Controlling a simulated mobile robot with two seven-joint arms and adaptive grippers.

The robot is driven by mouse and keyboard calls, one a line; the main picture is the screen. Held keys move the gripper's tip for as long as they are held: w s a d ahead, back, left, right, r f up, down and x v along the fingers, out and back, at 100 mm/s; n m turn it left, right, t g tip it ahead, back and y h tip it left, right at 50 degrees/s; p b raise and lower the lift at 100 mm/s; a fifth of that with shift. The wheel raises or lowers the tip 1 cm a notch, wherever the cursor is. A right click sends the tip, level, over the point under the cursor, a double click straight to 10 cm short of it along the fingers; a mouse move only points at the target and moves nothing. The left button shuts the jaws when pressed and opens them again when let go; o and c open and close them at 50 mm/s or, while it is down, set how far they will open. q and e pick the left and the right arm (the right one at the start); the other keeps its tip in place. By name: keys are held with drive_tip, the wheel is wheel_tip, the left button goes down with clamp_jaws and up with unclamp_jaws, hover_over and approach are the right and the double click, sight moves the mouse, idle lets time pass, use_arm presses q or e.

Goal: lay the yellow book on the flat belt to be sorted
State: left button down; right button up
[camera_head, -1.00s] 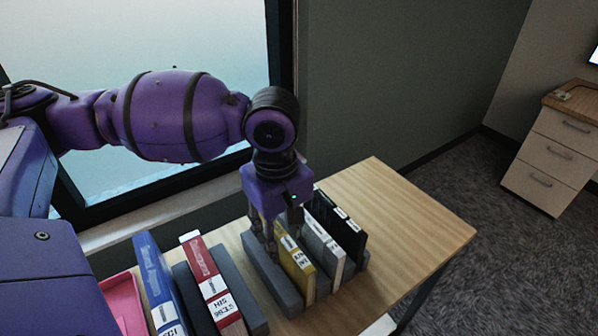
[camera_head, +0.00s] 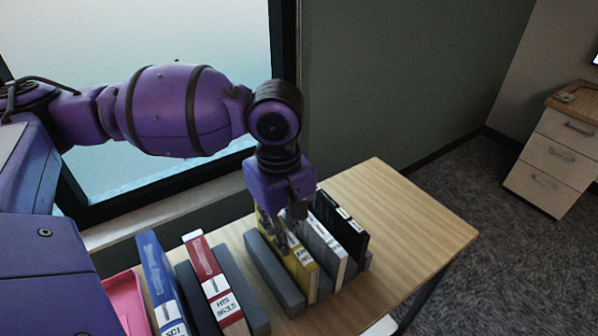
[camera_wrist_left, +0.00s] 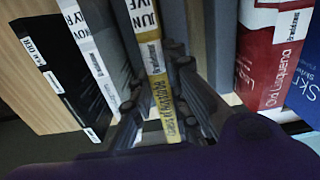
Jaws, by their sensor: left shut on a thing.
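The yellow book (camera_head: 301,268) stands upright in a row of books on the wooden table. It also shows in the left wrist view (camera_wrist_left: 154,56), with its labelled spine between the fingers. My left gripper (camera_head: 277,236) reaches down from above and is shut on the yellow book; in the left wrist view its fingers (camera_wrist_left: 157,92) lie on both sides of it. The gripper hides part of the book in the head view. The flat belt is not in view. My right gripper is not in view.
A white book (camera_head: 327,250) and a black book (camera_head: 343,228) stand close on the yellow book's right. A grey divider (camera_head: 275,277) is on its left. Further left are a red book (camera_head: 214,285), a blue book (camera_head: 160,280) and a pink tray (camera_head: 125,303). The table's right part (camera_head: 415,225) is clear.

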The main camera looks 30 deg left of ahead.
use_arm(q)
wheel_tip(320, 180, up, 8)
drive_tip(key=shift+r+p, duration=0.1)
drive_tip(key=shift+p, duration=0.55)
drive_tip(key=shift+r, duration=0.4)
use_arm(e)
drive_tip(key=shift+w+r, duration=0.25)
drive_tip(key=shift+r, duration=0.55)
